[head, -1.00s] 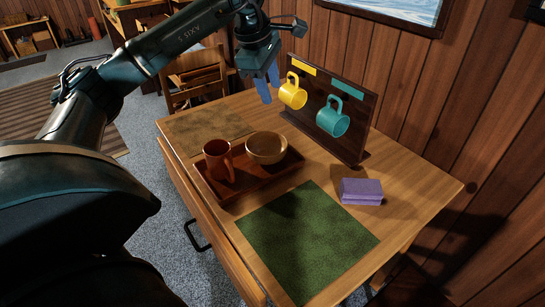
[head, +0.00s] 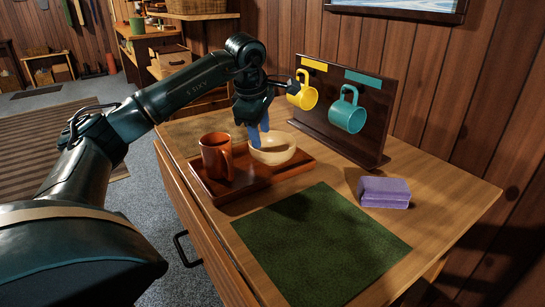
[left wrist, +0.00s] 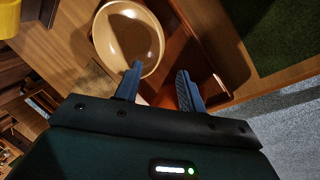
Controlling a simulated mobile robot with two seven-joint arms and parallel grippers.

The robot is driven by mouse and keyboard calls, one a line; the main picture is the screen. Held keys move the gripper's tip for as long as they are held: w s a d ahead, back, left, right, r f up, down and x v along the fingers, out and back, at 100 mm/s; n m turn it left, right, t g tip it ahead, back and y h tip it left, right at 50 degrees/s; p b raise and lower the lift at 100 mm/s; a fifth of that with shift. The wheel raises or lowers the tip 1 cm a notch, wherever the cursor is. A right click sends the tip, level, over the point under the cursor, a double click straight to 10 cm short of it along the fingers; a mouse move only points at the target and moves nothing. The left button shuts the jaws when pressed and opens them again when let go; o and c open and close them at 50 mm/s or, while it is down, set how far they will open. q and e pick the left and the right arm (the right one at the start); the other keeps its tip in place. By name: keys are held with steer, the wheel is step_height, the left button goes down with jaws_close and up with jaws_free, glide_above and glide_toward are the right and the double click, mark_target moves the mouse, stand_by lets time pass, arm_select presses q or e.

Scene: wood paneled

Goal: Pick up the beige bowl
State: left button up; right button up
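The beige bowl (head: 278,152) stands upright on the reddish-brown wooden tray (head: 230,190), behind and right of the orange mug (head: 214,158). My left gripper (head: 260,140) points down at the bowl's left side, its blue fingers partly covering the bowl. In the left wrist view the bowl (left wrist: 122,36) lies ahead of the open gripper (left wrist: 160,72). One fingertip overlaps the bowl's near rim, and the other is outside it over the tray. I cannot tell whether a finger touches the bowl. My right gripper is not in view.
A dark rack holds a yellow mug (head: 303,96) and a teal mug (head: 347,115) behind the bowl, close to my gripper. A green mat (head: 320,240) lies in front of the tray.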

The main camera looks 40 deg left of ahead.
mark_target(264, 153)
arm_select(q)
steer(key=x, duration=0.3)
steer(key=shift+f, duration=0.15)
steer(key=b+x, duration=0.2)
steer(key=x, duration=0.2)
steer(key=shift+w+a, duration=0.15)
steer(key=shift+w, duration=0.05)
steer(key=shift+w+a+f, duration=0.1)
steer(key=shift+w+f, duration=0.1)
steer(key=shift+f, duration=0.35)
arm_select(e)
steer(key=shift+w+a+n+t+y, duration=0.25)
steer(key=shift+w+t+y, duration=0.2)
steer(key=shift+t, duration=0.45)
arm_select(q)
steer(key=shift+c, duration=0.3)
jaws_close()
